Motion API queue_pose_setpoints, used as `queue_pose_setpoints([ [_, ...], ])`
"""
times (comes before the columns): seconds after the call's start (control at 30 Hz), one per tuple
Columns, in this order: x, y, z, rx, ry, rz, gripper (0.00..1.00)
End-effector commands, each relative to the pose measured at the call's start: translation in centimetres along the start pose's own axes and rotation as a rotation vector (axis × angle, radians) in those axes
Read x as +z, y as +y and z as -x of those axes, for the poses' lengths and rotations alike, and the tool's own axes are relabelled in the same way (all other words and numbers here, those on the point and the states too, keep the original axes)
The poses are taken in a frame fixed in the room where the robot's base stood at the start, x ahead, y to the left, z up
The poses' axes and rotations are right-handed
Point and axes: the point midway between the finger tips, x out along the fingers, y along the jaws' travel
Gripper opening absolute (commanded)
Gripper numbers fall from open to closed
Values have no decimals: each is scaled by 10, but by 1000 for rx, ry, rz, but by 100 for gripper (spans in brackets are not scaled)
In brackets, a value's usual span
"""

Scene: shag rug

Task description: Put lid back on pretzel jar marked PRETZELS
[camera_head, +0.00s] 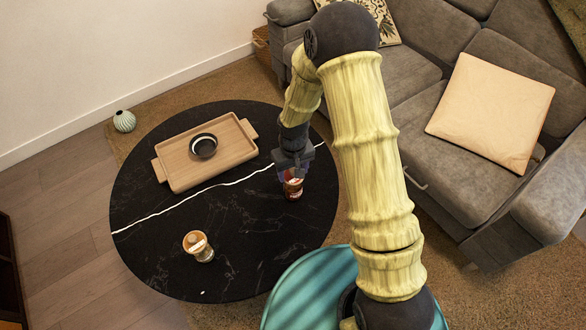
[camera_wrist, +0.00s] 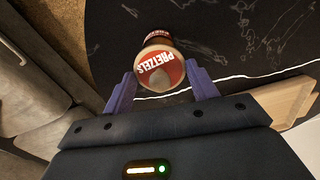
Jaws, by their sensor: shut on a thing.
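In the wrist view, my gripper (camera_wrist: 159,72) is shut on a round lid (camera_wrist: 158,68), with one finger on each side. The lid has a red and white face with the word PRETZELS. A jar (camera_wrist: 157,37) with a dark red label shows just beyond the lid. In the head view, this jar (camera_head: 293,191) stands upright near the right edge of the black table, right under my gripper (camera_head: 291,174). The lid is over or at the jar's mouth; I cannot tell whether they touch, because the lid and fingers hide the mouth.
The round black table (camera_head: 240,225) also holds a wooden tray (camera_head: 179,178) with a dark round dish (camera_head: 203,146). Another jar (camera_head: 198,246) with tan contents stands at the front. A small white bit lies near the front edge. A grey sofa (camera_head: 440,190) stands right of the table.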

Motion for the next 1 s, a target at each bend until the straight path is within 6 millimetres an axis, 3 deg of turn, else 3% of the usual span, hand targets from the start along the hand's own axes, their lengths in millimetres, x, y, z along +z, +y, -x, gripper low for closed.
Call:
queue_pose_setpoints([
  [0.47,0,0,0,0,0,0,36],
  [0.5,0,0,0,0,0,0,64],
  [0.6,0,0,0,0,0,0,83],
  [0.8,0,0,0,0,0,0,83],
  [0.9,0,0,0,0,0,0,100],
  [1.0,0,0,0,0,0,0,100],
])
